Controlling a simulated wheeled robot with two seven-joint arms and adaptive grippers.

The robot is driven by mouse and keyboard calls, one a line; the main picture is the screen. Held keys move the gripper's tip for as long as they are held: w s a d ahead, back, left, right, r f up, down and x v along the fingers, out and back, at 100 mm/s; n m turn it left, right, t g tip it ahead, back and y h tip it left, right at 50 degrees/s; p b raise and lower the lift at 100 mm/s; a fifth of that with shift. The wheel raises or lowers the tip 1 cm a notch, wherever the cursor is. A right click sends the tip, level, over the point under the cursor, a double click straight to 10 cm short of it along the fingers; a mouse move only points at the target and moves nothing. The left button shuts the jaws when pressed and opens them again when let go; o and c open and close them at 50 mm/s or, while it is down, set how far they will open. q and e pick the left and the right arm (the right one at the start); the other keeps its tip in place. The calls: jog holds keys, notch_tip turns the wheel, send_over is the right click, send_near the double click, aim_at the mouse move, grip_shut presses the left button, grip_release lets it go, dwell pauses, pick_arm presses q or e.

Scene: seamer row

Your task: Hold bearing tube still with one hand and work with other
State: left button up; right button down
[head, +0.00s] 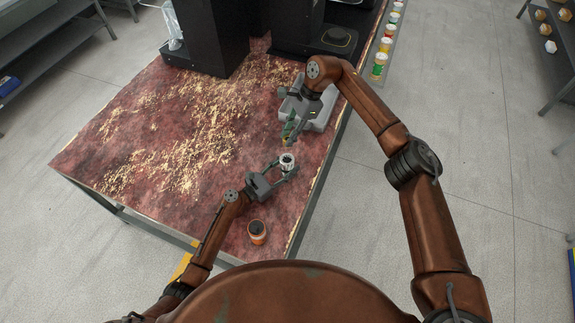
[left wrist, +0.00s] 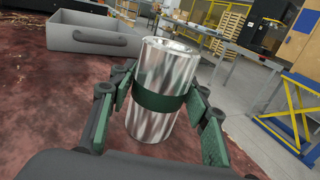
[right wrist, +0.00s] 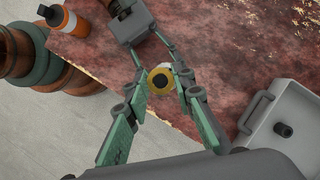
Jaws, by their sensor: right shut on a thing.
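The bearing tube (head: 287,164) is a shiny silver cylinder with a dark green band; it stands upright on the table and fills the middle of the left wrist view (left wrist: 160,90). My left gripper (head: 283,170) has its fingers on both sides of the tube, apparently with slight gaps. My right gripper (head: 287,137) is above and just beyond the tube, pointing down. It is shut on a small yellow round piece with a dark centre (right wrist: 160,79). That piece covers most of the tube in the right wrist view, so I cannot tell whether they touch.
A grey open bin (head: 322,120) stands beyond the tube, with a dark knob-like part (right wrist: 284,130) inside. An orange bottle with a black cap (head: 257,236) stands near the front edge. Black machines (head: 215,40) stand at the back. The table's left side is clear apart from scattered chips.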

pick_arm(q)
jog(key=c, duration=0.8)
pick_arm(e)
jog(key=shift+s+f+m+t, duration=0.1)
jog(key=shift+f+m+t, duration=0.25)
jog(key=shift+m, duration=0.65)
jog(key=m+t, duration=0.1)
jog(key=m, duration=0.1)
jog(key=shift+s+m, duration=0.1)
jog(key=shift+m, duration=0.3)
jog(key=m, duration=0.1)
jog(key=m+t, duration=0.1)
jog(key=m, duration=0.1)
jog(key=m+t, duration=0.1)
jog(key=m, duration=0.1)
jog(key=shift+a+r, duration=0.1)
jog(key=shift+r, duration=0.15)
jog(key=shift+f, duration=0.2)
send_over(283, 159)
jog(key=s+d, duration=0.1)
jog(key=d, duration=0.1)
jog(key=shift+m+t, duration=0.25)
jog(key=shift+m, duration=0.05)
notch_tip(283, 159, down, 10)
jog(key=shift+r, duration=0.25)
